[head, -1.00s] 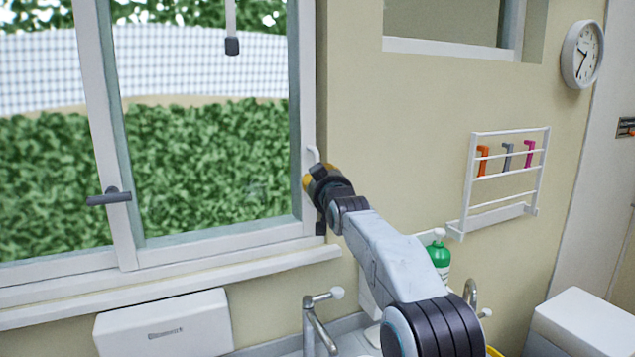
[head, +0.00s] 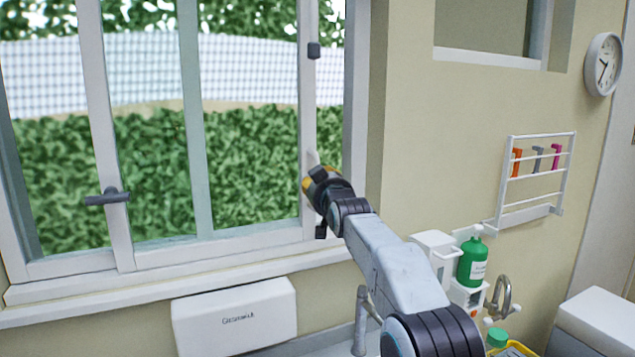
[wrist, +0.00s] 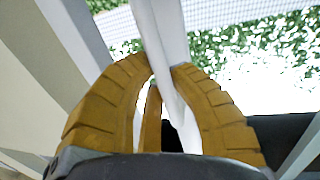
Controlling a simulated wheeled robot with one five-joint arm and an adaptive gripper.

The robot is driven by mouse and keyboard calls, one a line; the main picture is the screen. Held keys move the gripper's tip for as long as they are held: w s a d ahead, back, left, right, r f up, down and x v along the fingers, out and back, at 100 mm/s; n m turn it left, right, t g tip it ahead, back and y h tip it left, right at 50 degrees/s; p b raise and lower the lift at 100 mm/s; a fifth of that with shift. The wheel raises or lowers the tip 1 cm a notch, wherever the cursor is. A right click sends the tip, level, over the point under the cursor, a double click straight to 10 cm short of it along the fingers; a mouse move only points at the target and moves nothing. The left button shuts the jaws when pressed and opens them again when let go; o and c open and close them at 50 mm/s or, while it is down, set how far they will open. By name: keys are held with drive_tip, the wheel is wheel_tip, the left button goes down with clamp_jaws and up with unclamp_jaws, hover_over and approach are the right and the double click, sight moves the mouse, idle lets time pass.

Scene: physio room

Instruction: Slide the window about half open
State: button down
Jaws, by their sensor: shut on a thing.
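The window has a white-framed sliding sash (head: 308,110) on its right side. A narrow open gap shows between the sash's right edge and the right jamb (head: 354,110). A slim white pull handle (head: 312,158) stands on the sash's right stile. My gripper (head: 313,184) is at the handle's lower part. In the wrist view, my yellow ribbed fingers (wrist: 158,95) are closed around the white handle (wrist: 160,35). The fingers hide the handle's lower part in the head view.
A dark lever handle (head: 107,196) sits on the window's left upright. Below the sill are a white dispenser (head: 235,318) and a tap (head: 361,320). A green bottle (head: 473,262) and a wall rack (head: 535,180) stand to the right of my arm.

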drive_tip(key=shift+d, duration=0.1)
drive_tip(key=c, duration=1.1)
unclamp_jaws()
drive_tip(key=shift+d, duration=0.1)
drive_tip(key=shift+v, duration=5.95)
drive_tip(key=shift+f, duration=0.1)
